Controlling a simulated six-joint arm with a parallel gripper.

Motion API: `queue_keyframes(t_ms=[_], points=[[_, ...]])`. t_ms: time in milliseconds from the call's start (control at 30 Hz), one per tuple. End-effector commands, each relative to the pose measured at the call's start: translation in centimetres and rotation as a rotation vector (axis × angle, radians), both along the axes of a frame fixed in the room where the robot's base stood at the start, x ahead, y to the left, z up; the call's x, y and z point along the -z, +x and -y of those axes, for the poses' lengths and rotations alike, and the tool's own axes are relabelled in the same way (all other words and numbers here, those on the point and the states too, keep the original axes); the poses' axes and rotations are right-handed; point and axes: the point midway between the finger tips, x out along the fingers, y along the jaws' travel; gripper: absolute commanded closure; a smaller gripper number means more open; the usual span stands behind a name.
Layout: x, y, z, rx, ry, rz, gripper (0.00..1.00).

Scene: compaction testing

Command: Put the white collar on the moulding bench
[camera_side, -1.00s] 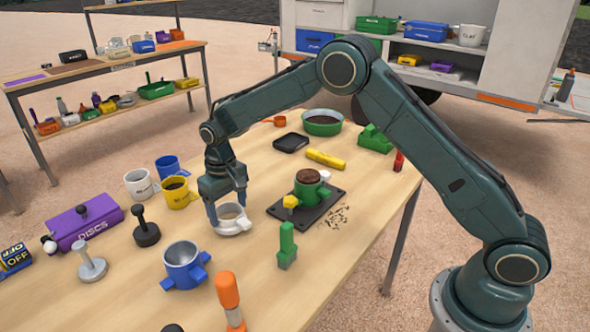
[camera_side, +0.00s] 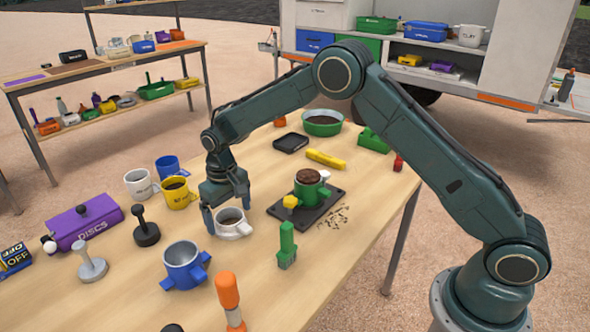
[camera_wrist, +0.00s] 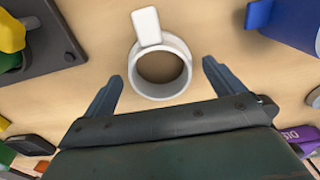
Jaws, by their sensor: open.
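The white collar (camera_side: 233,228), a short ring with a side lug, stands on the wooden table beneath my gripper in the side view. In the wrist view the collar (camera_wrist: 146,84) shows from above, with its lug pointing to the top of the picture and tabletop visible through its opening. My gripper (camera_side: 226,211) is open and empty, pointing down. In the wrist view its fingertips (camera_wrist: 162,68) lie on either side of the collar, with a gap on both sides. I cannot tell which surface is the moulding bench.
A blue collar (camera_side: 184,266) and a black tamper (camera_side: 146,228) stand nearby on the left. White (camera_side: 139,184) and yellow (camera_side: 178,192) mugs stand behind them. A black plate (camera_side: 278,211) with a green mould (camera_side: 308,192) lies to the right. A shelved table (camera_side: 100,62) stands at the back left.

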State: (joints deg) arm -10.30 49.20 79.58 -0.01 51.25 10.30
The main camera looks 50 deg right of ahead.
Motion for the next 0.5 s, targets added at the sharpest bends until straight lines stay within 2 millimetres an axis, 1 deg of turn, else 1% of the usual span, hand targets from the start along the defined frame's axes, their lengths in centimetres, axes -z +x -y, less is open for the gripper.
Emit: queue_keyframes(t_ms=[167,267,367,500], points=[[-0.4,0.0,0.0,0.000,0.000,0.001,0.06],[-1.0,0.1,0.0,0.000,0.000,0.002,0.06],[-2.0,0.1,0.0,0.000,0.001,0.003,0.06],[-3.9,0.1,0.0,0.000,0.001,0.004,0.06]])
